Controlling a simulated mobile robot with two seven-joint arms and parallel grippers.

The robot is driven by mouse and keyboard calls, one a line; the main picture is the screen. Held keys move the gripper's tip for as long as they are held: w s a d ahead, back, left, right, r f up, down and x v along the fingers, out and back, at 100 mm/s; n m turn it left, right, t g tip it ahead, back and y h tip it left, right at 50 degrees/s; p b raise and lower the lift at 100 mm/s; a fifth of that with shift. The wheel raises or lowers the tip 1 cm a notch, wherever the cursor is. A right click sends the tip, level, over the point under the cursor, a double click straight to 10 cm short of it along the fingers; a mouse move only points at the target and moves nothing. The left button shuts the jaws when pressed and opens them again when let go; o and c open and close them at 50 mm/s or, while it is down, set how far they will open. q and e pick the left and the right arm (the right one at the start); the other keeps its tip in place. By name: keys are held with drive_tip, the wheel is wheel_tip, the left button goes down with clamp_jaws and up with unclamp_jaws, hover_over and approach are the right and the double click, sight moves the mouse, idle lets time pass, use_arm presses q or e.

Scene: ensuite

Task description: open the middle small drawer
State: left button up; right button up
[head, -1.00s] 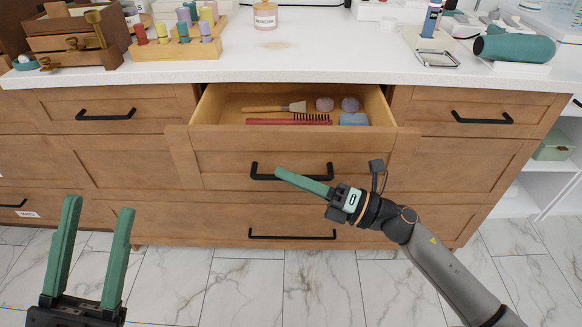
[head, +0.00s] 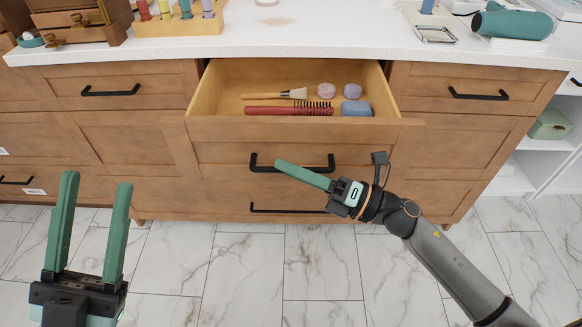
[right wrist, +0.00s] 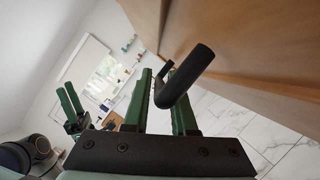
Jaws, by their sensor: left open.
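The middle small drawer (head: 300,131) is pulled out from the wooden cabinet and its inside shows. Its black bar handle (head: 259,163) is on its front. My right gripper (head: 281,165) points left along the handle. In the right wrist view, the handle bar (right wrist: 174,90) lies between the two green fingers of my right gripper (right wrist: 157,100), which are close together around it. My left gripper (head: 96,190) is open and empty, fingers pointing up, in front of the cabinet at lower left.
A brush (head: 275,95), a red hairbrush (head: 285,110) and small blocks lie in the drawer. Closed drawers with black handles flank it and one is below (head: 285,208). The white countertop (head: 290,45) is above. The marble floor (head: 250,260) in front is clear.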

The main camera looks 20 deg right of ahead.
drive_tip(key=shift+o, duration=1.4)
drive_tip(key=v, duration=1.2)
drive_tip(key=shift+s+d, duration=0.2)
